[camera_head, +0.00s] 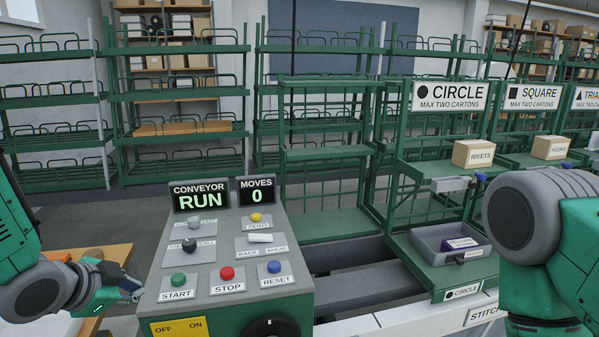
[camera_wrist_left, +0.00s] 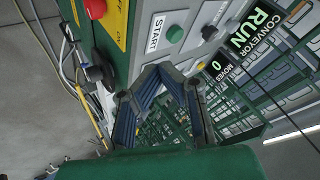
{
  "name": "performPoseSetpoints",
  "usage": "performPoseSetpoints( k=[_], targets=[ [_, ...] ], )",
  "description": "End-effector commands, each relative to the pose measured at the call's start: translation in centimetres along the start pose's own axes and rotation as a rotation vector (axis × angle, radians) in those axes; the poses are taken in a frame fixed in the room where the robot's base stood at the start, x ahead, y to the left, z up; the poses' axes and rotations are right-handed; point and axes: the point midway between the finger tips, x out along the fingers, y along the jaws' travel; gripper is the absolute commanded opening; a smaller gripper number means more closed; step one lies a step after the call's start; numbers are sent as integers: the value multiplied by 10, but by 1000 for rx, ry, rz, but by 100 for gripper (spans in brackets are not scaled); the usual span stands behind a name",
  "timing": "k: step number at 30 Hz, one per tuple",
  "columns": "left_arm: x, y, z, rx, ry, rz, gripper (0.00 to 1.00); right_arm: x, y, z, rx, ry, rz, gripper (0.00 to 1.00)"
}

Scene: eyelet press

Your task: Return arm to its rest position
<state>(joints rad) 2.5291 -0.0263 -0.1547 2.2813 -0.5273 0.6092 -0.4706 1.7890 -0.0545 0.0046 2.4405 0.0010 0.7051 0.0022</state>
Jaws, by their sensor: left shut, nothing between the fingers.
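My left arm comes in from the left in the head view. Its gripper (camera_head: 133,291) is beside the left edge of the grey control console (camera_head: 235,224), near the green START button (camera_head: 178,279). In the left wrist view the gripper's two dark fingers (camera_wrist_left: 161,70) meet at their tips, shut with nothing between them. The green START button (camera_wrist_left: 174,34) shows just beyond them. My right arm fills the right side of the head view; its gripper is out of view.
The console has a red STOP button (camera_head: 227,273), a blue RESET button (camera_head: 274,267) and a display (camera_head: 222,197) reading RUN and 0. A wooden table (camera_head: 112,256) lies behind my left arm. Green racks (camera_head: 180,105) stand behind. A RIVETS carton (camera_head: 473,154) sits on the CIRCLE rack.

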Motion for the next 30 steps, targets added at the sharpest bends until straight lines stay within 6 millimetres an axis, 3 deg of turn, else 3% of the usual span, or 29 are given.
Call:
performPoseSetpoints(
  k=[2, 11, 17, 23, 26, 30],
  targets=[
    [-1, 1, 0, 1, 0, 0, 0, 0, 0, 0, 0, 0, 0, 77],
    [26, 51, 32, -119, -69, 61, 0, 13, 0, 0, 0, 1, 0, 77],
    [42, 98, 70, -242, -139, 112, 0, 25, 0, 1, 0, 1, 0, 77],
    [62, 173, 126, -419, -269, 178, 0, 43, 0, 2, 0, 0, 0, 77],
    [67, 230, 167, -546, -380, 215, 0, 57, 0, 3, 0, 0, 0, 77],
    [60, 308, 220, -714, -551, 239, 0, 75, -1, 4, 0, 0, 0, 77]
  ],
)
